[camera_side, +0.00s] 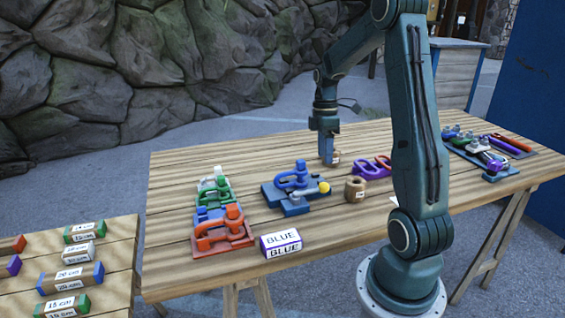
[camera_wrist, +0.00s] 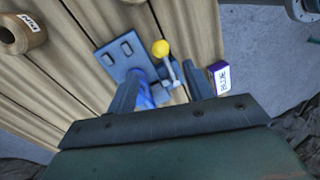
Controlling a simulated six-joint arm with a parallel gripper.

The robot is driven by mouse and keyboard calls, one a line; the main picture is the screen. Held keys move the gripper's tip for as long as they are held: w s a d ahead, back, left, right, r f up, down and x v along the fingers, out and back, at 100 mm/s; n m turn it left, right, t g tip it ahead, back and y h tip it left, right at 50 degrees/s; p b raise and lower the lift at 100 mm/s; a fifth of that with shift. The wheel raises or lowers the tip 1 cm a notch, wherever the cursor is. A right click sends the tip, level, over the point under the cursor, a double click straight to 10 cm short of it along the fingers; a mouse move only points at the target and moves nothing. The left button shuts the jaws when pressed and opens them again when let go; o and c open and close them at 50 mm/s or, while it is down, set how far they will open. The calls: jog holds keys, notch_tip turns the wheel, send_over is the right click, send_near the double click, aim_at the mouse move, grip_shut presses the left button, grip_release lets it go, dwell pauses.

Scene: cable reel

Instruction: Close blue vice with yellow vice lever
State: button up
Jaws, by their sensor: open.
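The blue vice (camera_side: 290,190) stands on its blue base plate near the middle of the wooden table. Its lever ends in a yellow ball (camera_side: 324,187) on the right side of the vice. My gripper (camera_side: 328,160) points down, behind and to the right of the vice, apart from the lever. In the wrist view my gripper (camera_wrist: 163,78) is open and empty. The blue base plate (camera_wrist: 122,50) and the yellow ball (camera_wrist: 160,48) lie beyond the fingers there. Part of the vice is hidden behind the left finger and the palm.
A white box labelled BLUE (camera_side: 281,242) lies at the front. Green, white, blue and red clamps (camera_side: 222,230) stand to its left. A wooden reel (camera_side: 355,189) and purple clamp (camera_side: 372,166) stand right of the vice. A tool rack (camera_side: 490,152) lies at the right end.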

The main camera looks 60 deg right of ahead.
aim_at(310, 192)
jog(key=f, duration=0.3)
jog(key=a+f, duration=0.1)
jog(key=f, duration=0.2)
jog(key=s+f, duration=0.1)
jog(key=f, duration=0.2)
jog(key=shift+a+f, duration=0.25)
jog(key=shift+a, duration=0.05)
grip_shut()
